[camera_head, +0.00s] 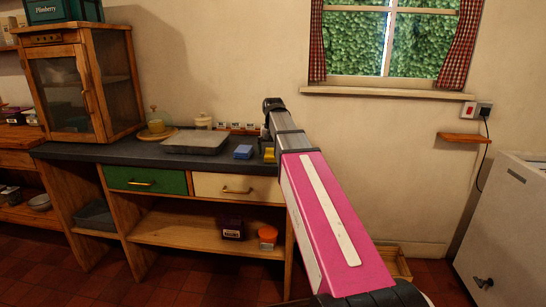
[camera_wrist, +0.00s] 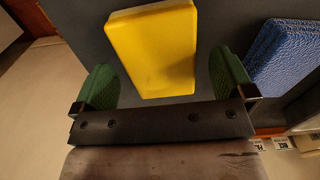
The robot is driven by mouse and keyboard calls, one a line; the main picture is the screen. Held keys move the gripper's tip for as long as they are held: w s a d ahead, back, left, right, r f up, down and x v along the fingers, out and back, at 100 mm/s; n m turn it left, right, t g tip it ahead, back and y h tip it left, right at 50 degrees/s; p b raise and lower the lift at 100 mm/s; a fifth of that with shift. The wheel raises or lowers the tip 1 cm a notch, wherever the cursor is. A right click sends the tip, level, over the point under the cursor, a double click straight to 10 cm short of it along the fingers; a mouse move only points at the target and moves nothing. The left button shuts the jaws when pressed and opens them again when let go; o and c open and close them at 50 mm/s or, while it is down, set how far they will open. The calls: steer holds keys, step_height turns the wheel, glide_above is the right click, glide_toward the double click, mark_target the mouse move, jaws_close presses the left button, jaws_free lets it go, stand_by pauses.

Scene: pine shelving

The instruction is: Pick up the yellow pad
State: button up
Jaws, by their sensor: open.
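The yellow pad (camera_wrist: 152,48) is a flat rectangular block on the dark counter, seen close up in the wrist view. In the head view a small part of the yellow pad (camera_head: 269,155) shows beside my arm, near the counter's right end. My gripper (camera_wrist: 165,84) is open in the wrist view, with one green finger pad to the left of the yellow pad and one to the right. The lower end of the yellow pad reaches between the fingers. I see no clear contact. In the head view my arm hides most of the gripper.
A blue pad (camera_wrist: 284,56) lies close to the right of the yellow one; in the head view it is the blue block (camera_head: 243,152). A grey flat box (camera_head: 196,142) and a wooden cabinet (camera_head: 82,85) stand further left on the counter (camera_head: 110,153). The wall is behind.

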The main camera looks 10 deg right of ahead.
steer(key=shift+f, duration=0.8)
steer(key=c, duration=1)
steer(key=shift+r, duration=0.15)
steer(key=shift+r, duration=0.55)
step_height(320, 180, up, 3)
steer(key=shift+f, duration=0.2)
steer(key=s+a+r, duration=0.4)
steer(key=s+a, duration=0.1)
steer(key=s+a+r, duration=0.3)
steer(key=shift+a, duration=0.25)
